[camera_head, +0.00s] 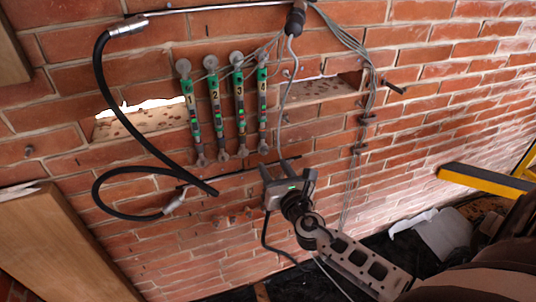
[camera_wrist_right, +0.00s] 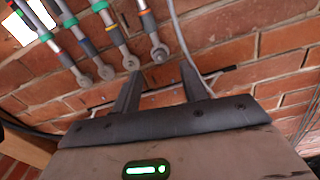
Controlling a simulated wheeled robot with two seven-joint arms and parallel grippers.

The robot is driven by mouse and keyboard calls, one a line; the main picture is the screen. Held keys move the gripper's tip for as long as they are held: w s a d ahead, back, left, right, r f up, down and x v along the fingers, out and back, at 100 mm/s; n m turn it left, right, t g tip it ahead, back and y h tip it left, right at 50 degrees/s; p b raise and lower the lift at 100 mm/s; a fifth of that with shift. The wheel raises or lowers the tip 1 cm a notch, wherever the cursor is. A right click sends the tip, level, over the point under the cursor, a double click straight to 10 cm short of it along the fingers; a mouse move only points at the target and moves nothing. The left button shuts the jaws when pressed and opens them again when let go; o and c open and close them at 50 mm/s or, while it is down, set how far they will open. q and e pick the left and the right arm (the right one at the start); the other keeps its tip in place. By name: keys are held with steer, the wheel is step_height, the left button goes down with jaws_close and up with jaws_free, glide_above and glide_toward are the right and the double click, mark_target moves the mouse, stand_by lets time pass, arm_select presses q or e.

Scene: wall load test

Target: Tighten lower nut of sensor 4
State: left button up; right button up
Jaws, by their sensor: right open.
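Sensor 4 (camera_head: 262,100) is the rightmost of a row of green-and-grey rods on the brick wall, numbered 1 to 4. Its lower nut (camera_head: 263,147) is at the rod's bottom end. In the right wrist view the lower nut (camera_wrist_right: 159,53) shows just beyond the fingertips, roughly centred between them. My right gripper (camera_head: 277,165) is open and empty, just below the nut with its fingers pointing up; it also shows in the right wrist view (camera_wrist_right: 160,70). No contact with the nut is visible. My left gripper is not in view.
Sensors 1 (camera_head: 193,115), 2 (camera_head: 215,110) and 3 (camera_head: 239,105) stand close to the left. A thick black hose (camera_head: 125,115) loops at left. Grey cables (camera_head: 366,95) hang at right, and one thin cable passes close to the gripper. A yellow beam (camera_head: 485,181) is at right.

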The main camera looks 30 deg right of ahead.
mark_target(266, 153)
steer(key=x, duration=0.5)
steer(key=shift+w, duration=0.1)
jaws_close()
